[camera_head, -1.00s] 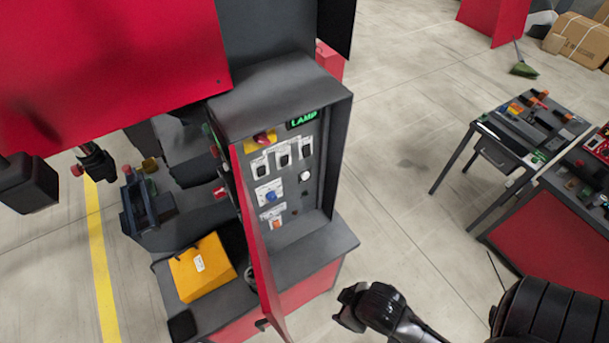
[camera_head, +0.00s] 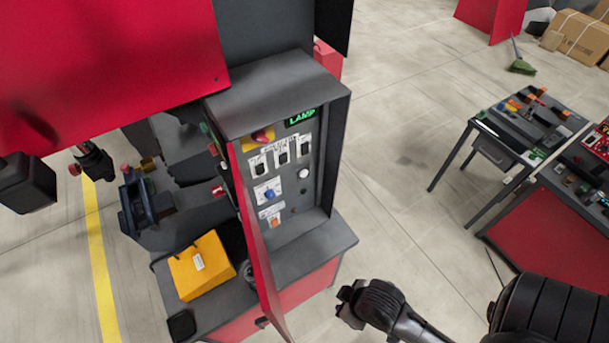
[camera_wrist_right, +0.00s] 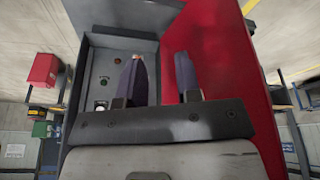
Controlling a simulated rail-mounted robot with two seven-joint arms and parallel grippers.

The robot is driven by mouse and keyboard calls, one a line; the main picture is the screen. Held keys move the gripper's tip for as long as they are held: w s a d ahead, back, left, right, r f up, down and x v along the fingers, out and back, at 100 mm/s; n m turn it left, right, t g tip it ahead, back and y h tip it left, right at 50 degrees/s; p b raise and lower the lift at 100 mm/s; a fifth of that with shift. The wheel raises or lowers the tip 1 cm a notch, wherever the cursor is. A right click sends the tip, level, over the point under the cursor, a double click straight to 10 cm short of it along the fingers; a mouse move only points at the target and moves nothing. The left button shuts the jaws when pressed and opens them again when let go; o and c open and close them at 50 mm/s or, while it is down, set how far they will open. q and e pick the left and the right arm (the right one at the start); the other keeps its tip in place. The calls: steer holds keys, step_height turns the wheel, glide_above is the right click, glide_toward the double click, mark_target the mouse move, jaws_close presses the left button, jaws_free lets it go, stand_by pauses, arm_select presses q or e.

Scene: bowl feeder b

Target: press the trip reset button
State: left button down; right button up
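The open control cabinet (camera_head: 282,87) has an inner panel with a blue button (camera_head: 269,194), a white button (camera_head: 303,173) and an orange button (camera_head: 275,222). The labels are too small to read, so I cannot tell which is the trip reset. My right gripper (camera_head: 350,300) is low in front of the cabinet, apart from the panel. In the right wrist view its two fingers (camera_wrist_right: 160,80) are apart and empty. My left gripper is not in view.
The cabinet's red door (camera_head: 256,230) stands open at the panel's left. A yellow box (camera_head: 201,266) lies on the ledge beyond it. A tool table (camera_head: 525,125) stands at the right, with clear floor between.

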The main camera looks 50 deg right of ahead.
jaws_close()
stand_by(1.1)
